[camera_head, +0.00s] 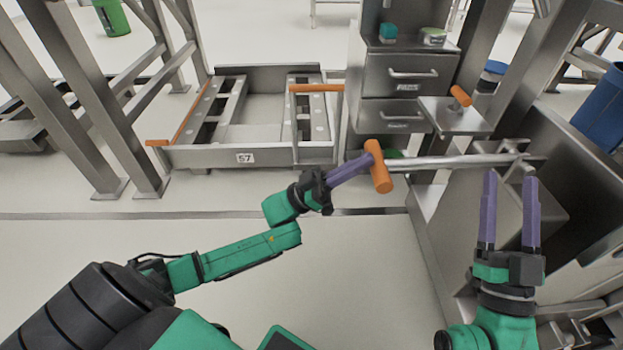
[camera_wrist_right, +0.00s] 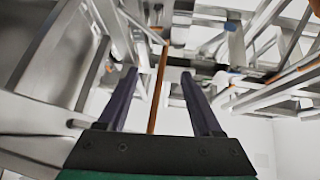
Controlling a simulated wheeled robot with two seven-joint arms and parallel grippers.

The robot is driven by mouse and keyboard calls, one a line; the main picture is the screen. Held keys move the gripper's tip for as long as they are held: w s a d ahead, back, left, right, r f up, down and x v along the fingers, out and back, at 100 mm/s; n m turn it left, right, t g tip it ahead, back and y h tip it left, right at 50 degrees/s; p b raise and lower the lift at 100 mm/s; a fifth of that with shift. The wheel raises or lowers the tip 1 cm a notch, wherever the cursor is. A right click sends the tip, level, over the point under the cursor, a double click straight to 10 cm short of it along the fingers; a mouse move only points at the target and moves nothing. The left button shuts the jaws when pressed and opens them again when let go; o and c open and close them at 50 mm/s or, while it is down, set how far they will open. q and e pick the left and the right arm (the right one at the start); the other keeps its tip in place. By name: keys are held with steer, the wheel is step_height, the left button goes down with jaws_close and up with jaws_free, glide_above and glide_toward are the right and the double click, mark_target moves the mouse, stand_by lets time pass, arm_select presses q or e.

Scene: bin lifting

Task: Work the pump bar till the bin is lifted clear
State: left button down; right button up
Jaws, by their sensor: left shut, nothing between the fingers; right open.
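The pump bar (camera_head: 450,162) is a long metal rod running roughly level from the frame on the right. It ends in an orange cross-handle (camera_head: 379,170). My left gripper (camera_head: 366,160) has its purple fingers closed together, with the tips at the left side of the orange handle. I cannot tell whether they touch it. My right gripper (camera_head: 510,180) is open and empty in front of a grey metal body at the right, below the bar's far end. Its fingers also show apart in the right wrist view (camera_wrist_right: 160,80). I cannot tell for certain which grey container is the bin.
A low metal cart (camera_head: 190,156) marked 57, with orange handles, stands at the back left. A grey drawer cabinet (camera_head: 400,88) stands behind the bar. A blue drum (camera_head: 606,112) is at the far right, and a green bucket (camera_head: 112,16) at the back left. The floor in front is clear.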

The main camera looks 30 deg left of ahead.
arm_select(q)
steer(key=r+p+v, duration=0.1)
steer(key=p+v, duration=0.1)
steer(key=v, duration=0.7)
steer(key=shift+s+a, duration=0.4)
steer(key=shift+a, duration=0.2)
arm_select(e)
steer(key=s+a+f+g, duration=0.1)
steer(key=f+g, duration=0.1)
steer(key=f, duration=0.5)
steer(key=s+f+m+g+h, duration=0.1)
steer(key=f+g, duration=0.1)
steer(key=f, duration=0.5)
steer(key=s+a+f+g+h, duration=0.1)
steer(key=f+g, duration=0.2)
steer(key=f, duration=0.4)
steer(key=shift+s+a, duration=0.3)
steer(key=shift+s, duration=0.1)
arm_select(q)
steer(key=shift+f, duration=0.1)
